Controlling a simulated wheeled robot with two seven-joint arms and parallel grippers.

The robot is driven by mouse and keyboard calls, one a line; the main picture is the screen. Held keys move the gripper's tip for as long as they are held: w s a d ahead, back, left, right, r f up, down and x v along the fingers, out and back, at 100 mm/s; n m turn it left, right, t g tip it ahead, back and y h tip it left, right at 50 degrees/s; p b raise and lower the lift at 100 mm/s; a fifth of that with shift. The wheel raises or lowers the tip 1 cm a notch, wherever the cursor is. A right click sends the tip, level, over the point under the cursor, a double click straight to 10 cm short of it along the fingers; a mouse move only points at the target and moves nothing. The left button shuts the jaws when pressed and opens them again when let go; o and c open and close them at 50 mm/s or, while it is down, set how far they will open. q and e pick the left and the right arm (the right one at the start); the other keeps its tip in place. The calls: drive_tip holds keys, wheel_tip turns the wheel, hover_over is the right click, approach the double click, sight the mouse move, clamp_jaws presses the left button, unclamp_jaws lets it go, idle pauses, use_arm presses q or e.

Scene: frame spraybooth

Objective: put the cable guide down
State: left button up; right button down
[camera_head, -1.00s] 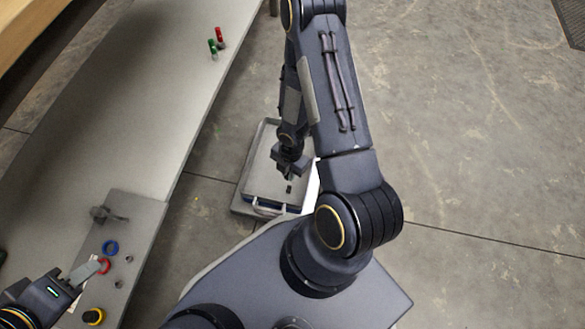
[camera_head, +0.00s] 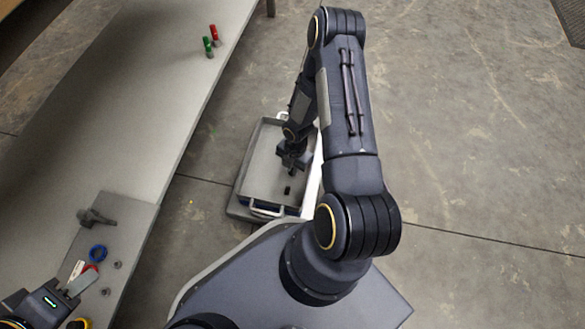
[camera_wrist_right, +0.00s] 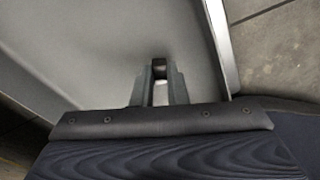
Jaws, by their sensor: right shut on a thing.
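My right gripper (camera_head: 292,170) points down over the grey tray (camera_head: 257,150) on the floor-side stand, beside the bench. In the right wrist view the right gripper (camera_wrist_right: 160,80) is shut on a small dark block, the cable guide (camera_wrist_right: 159,70). Its lower part is hidden. The tray floor (camera_wrist_right: 85,60) lies behind it. In the head view a small dark spot (camera_head: 288,190) shows just below the fingertips; I cannot tell whether it is the held piece or its shadow. My left gripper (camera_head: 76,280) is at the lower left over the bench; its jaw state is unclear.
Near my left gripper a grey plate (camera_head: 125,215) on the bench carries a blue ring (camera_head: 98,253), a red ring (camera_head: 90,268) and a grey clamp-like part (camera_head: 97,217). Green (camera_head: 208,46) and red (camera_head: 214,33) pieces stand at the far bench edge. The right-hand floor is clear.

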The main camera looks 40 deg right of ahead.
drive_tip(key=shift+f, duration=0.15)
drive_tip(key=c, duration=1.4)
unclamp_jaws()
drive_tip(key=shift+c, duration=0.2)
